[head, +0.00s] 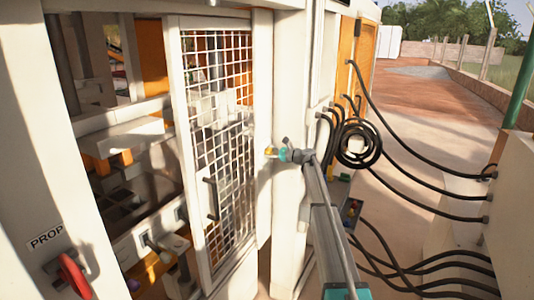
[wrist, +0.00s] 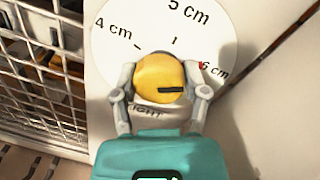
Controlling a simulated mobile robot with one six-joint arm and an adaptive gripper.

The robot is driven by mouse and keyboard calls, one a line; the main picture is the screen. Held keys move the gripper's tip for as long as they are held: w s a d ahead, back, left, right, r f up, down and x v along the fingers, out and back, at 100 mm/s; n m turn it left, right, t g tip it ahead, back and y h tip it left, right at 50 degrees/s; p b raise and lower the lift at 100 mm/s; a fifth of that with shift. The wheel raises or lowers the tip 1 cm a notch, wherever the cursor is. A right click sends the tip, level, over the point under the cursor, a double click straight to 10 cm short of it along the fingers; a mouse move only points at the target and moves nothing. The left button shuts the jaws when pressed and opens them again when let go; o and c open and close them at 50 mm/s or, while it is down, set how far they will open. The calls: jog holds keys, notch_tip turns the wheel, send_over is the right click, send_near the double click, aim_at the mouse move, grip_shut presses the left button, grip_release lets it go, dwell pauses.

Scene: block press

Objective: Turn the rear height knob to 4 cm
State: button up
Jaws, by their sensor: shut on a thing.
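The yellow height knob (wrist: 153,80) sits on a round white dial (wrist: 118,62) in the wrist view. The dial reads 4 cm on the left, 5 cm at the top and 6 cm on the right, with a small red mark by the 6 cm. A short black bar on the knob lies right of its middle, pointing roughly right. My gripper (wrist: 160,92) is shut on the knob, one finger on each side. Lettering below the knob is partly hidden. In the head view the knob (head: 269,152) is small, at the tip of my gripper (head: 281,153).
A white mesh gate (head: 215,130) stands left of the knob; its mesh also shows in the wrist view (wrist: 40,85). Black hoses (head: 358,145) coil and hang on the right. A red knob (head: 73,274) is at the lower left. Paved ground lies open behind.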

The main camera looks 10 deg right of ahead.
jog(key=n, duration=0.6)
jog(key=shift+s+d+h+p, duration=0.1)
jog(key=shift+d+h+p, duration=0.1)
jog(key=shift+h+p, duration=0.2)
jog(key=n, duration=0.5)
jog(key=shift+n+t+h, duration=0.3)
jog(key=shift+n+h, duration=0.1)
jog(key=n, duration=0.5)
jog(key=shift+n+t+h, duration=0.3)
jog(key=shift+n+t, duration=0.1)
jog(key=n, duration=0.6)
jog(key=shift+t, duration=0.3)
jog(key=o, duration=1.1)
jog(key=shift+d, duration=0.1)
jog(key=shift+o, duration=0.2)
jog(key=shift+a, duration=0.2)
